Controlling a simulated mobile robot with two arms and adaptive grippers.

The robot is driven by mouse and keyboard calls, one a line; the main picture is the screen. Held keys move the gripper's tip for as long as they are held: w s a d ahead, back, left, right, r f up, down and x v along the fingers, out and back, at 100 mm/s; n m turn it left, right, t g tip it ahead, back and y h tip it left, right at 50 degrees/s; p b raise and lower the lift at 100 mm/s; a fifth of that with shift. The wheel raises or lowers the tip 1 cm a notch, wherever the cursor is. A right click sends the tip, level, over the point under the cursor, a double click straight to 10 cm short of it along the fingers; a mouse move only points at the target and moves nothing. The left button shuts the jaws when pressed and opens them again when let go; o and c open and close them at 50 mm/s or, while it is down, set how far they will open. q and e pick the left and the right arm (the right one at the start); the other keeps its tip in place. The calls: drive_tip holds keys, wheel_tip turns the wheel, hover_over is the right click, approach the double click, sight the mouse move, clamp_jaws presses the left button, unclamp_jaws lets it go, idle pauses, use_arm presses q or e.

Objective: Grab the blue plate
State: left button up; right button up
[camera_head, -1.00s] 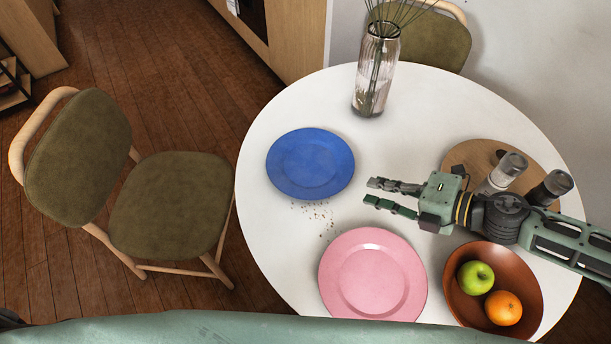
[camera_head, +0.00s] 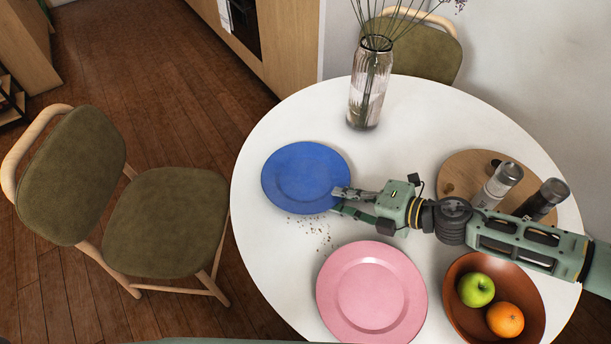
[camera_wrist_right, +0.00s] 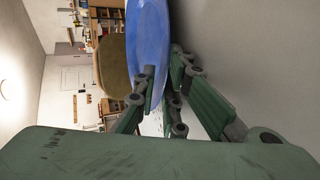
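The blue plate (camera_head: 300,175) lies on the left part of the white round table. My right gripper (camera_head: 340,200) has reached the plate's lower right rim, coming from the right. One finger overlaps the top of the rim and the other is at its edge. In the right wrist view the blue plate (camera_wrist_right: 150,40) shows edge-on, with its near rim at the gap between the fingertips (camera_wrist_right: 163,75). The fingers are apart; a firm hold does not show. My left gripper is in no view.
A pink plate (camera_head: 370,292) lies below my gripper, beside a brown bowl (camera_head: 463,318) with an apple and an orange. A round wooden board (camera_head: 460,172) carries two shakers. A glass vase (camera_head: 368,85) stands at the back. Dark crumbs (camera_head: 318,232) lie near the blue plate.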

clamp_jaws()
drive_tip(key=shift+r, duration=0.15)
idle(0.4)
